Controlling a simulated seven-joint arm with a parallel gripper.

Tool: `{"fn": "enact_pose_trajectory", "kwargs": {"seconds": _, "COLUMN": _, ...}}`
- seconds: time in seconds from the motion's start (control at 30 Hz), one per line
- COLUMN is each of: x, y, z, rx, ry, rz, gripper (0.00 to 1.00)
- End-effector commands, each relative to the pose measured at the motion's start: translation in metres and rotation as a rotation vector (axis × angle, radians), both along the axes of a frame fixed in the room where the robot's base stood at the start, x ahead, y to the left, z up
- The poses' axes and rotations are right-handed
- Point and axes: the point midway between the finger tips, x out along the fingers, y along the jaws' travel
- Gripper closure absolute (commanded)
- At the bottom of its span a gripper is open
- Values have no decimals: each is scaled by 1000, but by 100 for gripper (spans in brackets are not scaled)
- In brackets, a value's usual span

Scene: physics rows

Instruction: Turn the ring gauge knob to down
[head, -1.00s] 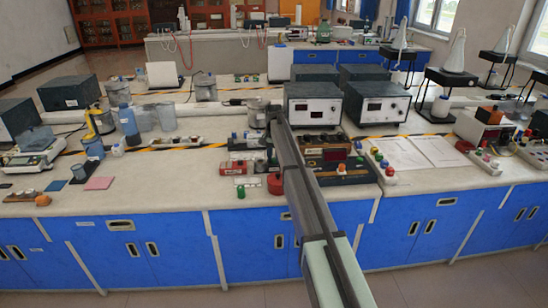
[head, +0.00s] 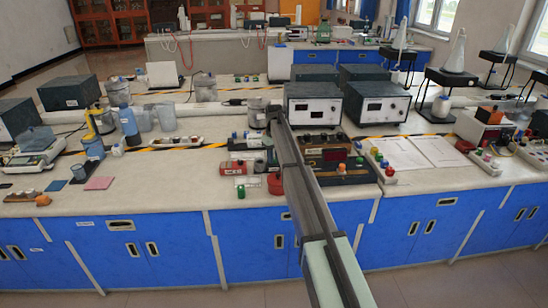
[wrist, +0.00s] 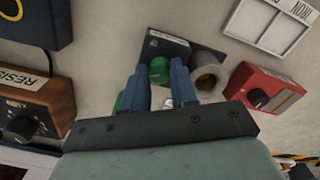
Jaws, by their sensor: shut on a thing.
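A green knob (wrist: 158,70) stands on a dark box (wrist: 164,44) with a small pale label, too small to read, in the wrist view. My gripper (wrist: 161,72) has its two blue fingers on either side of this knob and is shut on it. The fingers hide part of the knob and the box. I cannot tell from the label whether this is the ring gauge. In the head view my arm covers the fingers and the knob.
In the wrist view a grey hollow cylinder (wrist: 207,75) stands close to the right finger. A red box with a black knob (wrist: 262,98) is further right. A wooden box marked RESIS (wrist: 30,105) is at left. A white tray (wrist: 270,22) lies at upper right.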

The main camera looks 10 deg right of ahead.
Motion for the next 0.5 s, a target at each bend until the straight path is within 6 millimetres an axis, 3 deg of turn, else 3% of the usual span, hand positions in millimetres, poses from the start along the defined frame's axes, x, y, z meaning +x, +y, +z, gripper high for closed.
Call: {"fn": "enact_pose_trajectory", "kwargs": {"seconds": 0.5, "x": -1, "y": 0, "z": 0, "rx": 0, "ry": 1, "rz": 491, "gripper": 100}}
